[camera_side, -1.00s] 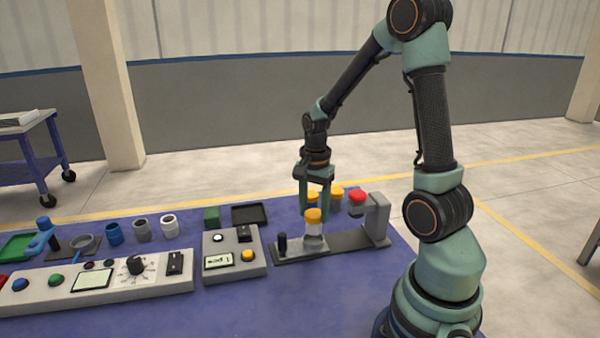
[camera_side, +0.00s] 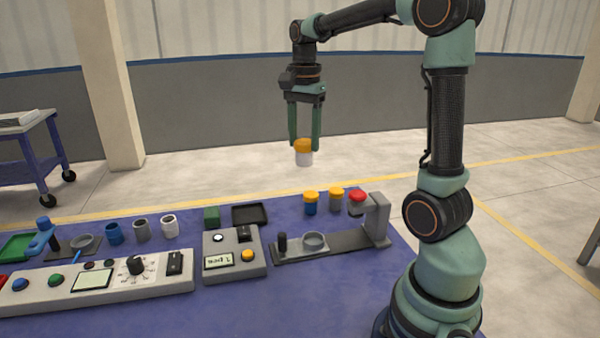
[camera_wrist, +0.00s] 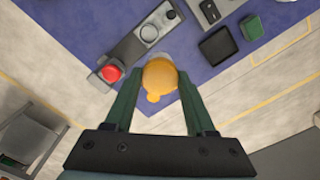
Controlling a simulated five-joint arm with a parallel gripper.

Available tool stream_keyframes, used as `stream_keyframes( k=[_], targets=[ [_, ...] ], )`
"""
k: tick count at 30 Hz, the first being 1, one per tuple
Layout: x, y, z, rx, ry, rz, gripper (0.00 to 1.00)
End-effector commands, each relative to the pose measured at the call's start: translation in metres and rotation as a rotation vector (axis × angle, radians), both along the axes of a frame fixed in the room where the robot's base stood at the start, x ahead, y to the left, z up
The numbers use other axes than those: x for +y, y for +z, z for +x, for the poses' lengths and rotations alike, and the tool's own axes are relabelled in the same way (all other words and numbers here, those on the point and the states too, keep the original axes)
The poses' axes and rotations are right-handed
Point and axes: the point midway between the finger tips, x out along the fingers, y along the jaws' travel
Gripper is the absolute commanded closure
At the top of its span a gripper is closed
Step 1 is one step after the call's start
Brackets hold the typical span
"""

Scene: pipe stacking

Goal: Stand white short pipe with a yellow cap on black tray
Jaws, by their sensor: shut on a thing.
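The white short pipe (camera_side: 304,158) with a yellow cap (camera_side: 303,145) hangs upright in the air, gripped at its cap by my gripper (camera_side: 304,143).
The grey fixture with a ring holder (camera_side: 314,242) and a red button (camera_side: 357,196) stands below, its ring empty. Two yellow-capped pipes (camera_side: 310,203) (camera_side: 336,199) stand beside it. A green block (camera_side: 211,216) sits left of the tray. A control box (camera_side: 234,253) is in front.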

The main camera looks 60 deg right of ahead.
Motion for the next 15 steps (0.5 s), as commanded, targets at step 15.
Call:
stream_keyframes(
  k=[15],
  targets=[
    [-0.019, 0.008, 0.115, 0.003, 0.002, 0.001, 1.0]
  ],
)
